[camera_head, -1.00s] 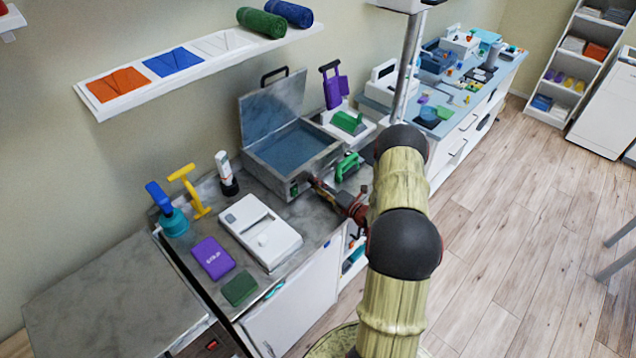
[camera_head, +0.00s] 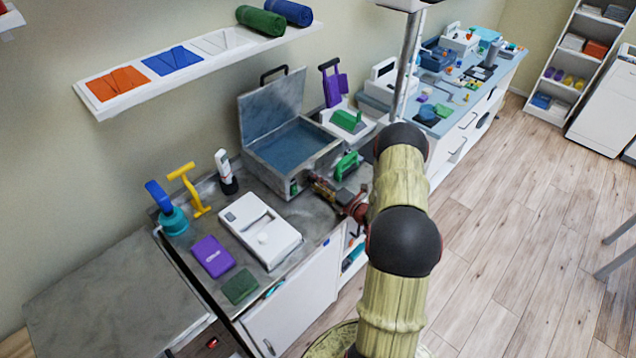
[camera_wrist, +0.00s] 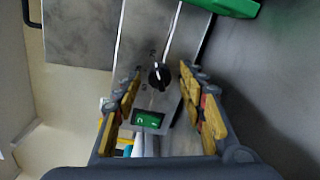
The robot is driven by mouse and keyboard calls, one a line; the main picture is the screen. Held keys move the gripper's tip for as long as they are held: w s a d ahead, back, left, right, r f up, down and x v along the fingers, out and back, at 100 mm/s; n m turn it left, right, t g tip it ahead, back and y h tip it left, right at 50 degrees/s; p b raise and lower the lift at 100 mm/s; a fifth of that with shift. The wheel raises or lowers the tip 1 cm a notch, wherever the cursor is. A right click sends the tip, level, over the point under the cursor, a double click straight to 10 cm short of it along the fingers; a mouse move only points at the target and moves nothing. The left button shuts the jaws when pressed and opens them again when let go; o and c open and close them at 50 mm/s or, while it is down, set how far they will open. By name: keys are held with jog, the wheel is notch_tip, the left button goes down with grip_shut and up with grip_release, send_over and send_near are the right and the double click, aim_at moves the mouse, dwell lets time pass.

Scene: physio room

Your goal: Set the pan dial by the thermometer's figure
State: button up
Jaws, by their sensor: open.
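The pan (camera_head: 283,168) is a grey metal box with its lid raised at the back and bluish water inside. Its dial (camera_wrist: 158,75) is a black knob with a pale pointer mark, in the wrist view, with small marks around it too blurred to read. A small green display (camera_wrist: 148,119) sits near the dial, its figure unreadable. A white and dark upright device (camera_head: 226,172), perhaps the thermometer, stands left of the pan; no figure can be read on it. My gripper (camera_wrist: 162,105) is open, its fingers either side of the dial's line. In the head view my gripper (camera_head: 316,186) is at the pan's front right corner.
A white flat device (camera_head: 262,228), a purple pad (camera_head: 212,256) and a green pad (camera_head: 239,286) lie on the counter. A green-handled thing (camera_head: 347,165) is close right of my gripper. Yellow (camera_head: 190,190) and blue-teal (camera_head: 167,208) tools stand at left.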

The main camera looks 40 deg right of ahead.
jog(key=s, duration=1.2)
jog(key=shift+d+r, duration=0.25)
jog(key=shift+r, duration=0.1)
